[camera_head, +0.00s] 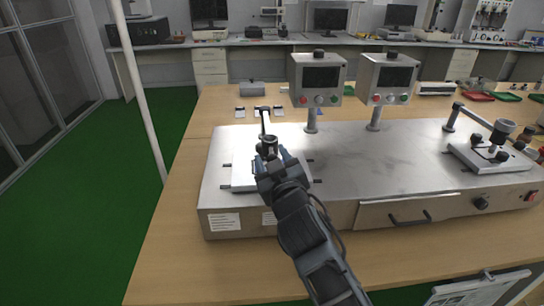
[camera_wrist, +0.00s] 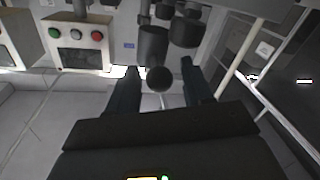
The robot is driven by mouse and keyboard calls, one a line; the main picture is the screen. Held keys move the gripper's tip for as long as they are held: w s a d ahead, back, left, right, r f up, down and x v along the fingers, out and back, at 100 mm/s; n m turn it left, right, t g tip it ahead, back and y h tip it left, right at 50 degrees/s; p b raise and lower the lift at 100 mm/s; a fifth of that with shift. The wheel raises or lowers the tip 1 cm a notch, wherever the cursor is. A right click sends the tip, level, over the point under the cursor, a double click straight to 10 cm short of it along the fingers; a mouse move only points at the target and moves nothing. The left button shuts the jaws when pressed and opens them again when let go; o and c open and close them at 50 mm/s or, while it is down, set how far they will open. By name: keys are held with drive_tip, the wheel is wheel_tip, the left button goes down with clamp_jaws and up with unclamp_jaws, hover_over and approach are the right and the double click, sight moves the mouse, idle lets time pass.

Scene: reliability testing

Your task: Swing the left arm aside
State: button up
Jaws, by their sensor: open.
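The testing machine (camera_head: 340,150) is a wide metal box on the wooden table. My gripper (camera_head: 273,162) is at the near side of that cylinder and hides part of the plate. In the wrist view, my gripper (camera_wrist: 160,86) is open, with a finger on each side of a dark round knob (camera_wrist: 159,79) below the cylinder (camera_wrist: 153,45). I cannot tell whether either finger touches it.
Two control boxes with buttons, left (camera_head: 318,80) and right (camera_head: 388,78), stand behind the arm on posts. The machine's right arm (camera_head: 477,117) reaches over another plate (camera_head: 490,160). A white pole (camera_head: 140,95) stands at left, over green floor.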

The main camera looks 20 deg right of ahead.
drive_tip(key=shift+w, duration=0.2)
clamp_jaws()
idle(0.4)
